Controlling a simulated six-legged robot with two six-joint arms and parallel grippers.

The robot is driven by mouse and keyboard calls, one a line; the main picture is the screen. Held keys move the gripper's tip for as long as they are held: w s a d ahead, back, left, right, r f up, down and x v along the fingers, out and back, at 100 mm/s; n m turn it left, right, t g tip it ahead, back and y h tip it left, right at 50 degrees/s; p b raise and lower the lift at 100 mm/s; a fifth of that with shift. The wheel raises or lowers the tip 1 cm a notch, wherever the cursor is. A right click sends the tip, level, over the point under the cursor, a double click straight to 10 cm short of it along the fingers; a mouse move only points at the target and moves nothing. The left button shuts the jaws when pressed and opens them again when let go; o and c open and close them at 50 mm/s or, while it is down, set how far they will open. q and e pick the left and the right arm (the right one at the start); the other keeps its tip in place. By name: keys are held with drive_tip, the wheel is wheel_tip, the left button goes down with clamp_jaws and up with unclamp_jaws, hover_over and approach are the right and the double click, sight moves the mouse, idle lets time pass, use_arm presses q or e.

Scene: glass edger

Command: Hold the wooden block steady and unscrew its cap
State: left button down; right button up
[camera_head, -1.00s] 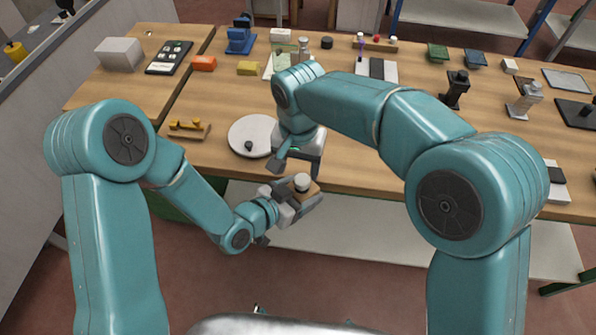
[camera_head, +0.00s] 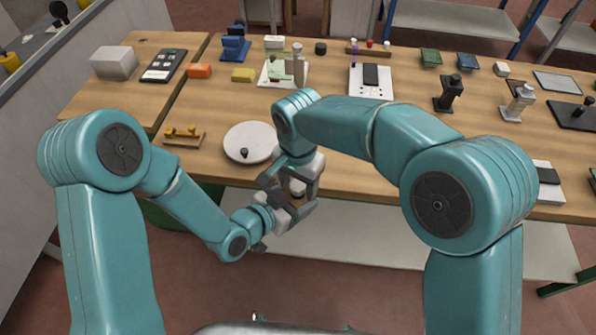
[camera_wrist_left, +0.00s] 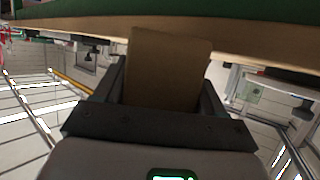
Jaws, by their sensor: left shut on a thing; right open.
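The wooden block (camera_wrist_left: 168,68) stands between the two dark fingers of my left gripper (camera_wrist_left: 163,92) in the left wrist view. In the head view, my left gripper (camera_head: 296,210) is shut on this block in front of the table edge; the block is mostly hidden there. The pale cap (camera_head: 297,187) shows on top of the block. My right gripper (camera_head: 291,181) is open and points down from above, with its fingers on either side of the cap. I cannot tell whether they touch it.
The wooden table (camera_head: 345,170) lies just beyond the grippers. A round white plate (camera_head: 245,136) with a small dark knob is near its front edge. A yellow-handled wooden piece (camera_head: 184,137) lies to the left. Several other items stand farther back.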

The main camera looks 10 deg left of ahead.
drive_tip(key=shift+w+f, duration=0.1)
drive_tip(key=shift+f, duration=0.2)
drive_tip(key=shift+c, duration=0.3)
drive_tip(key=c, duration=1)
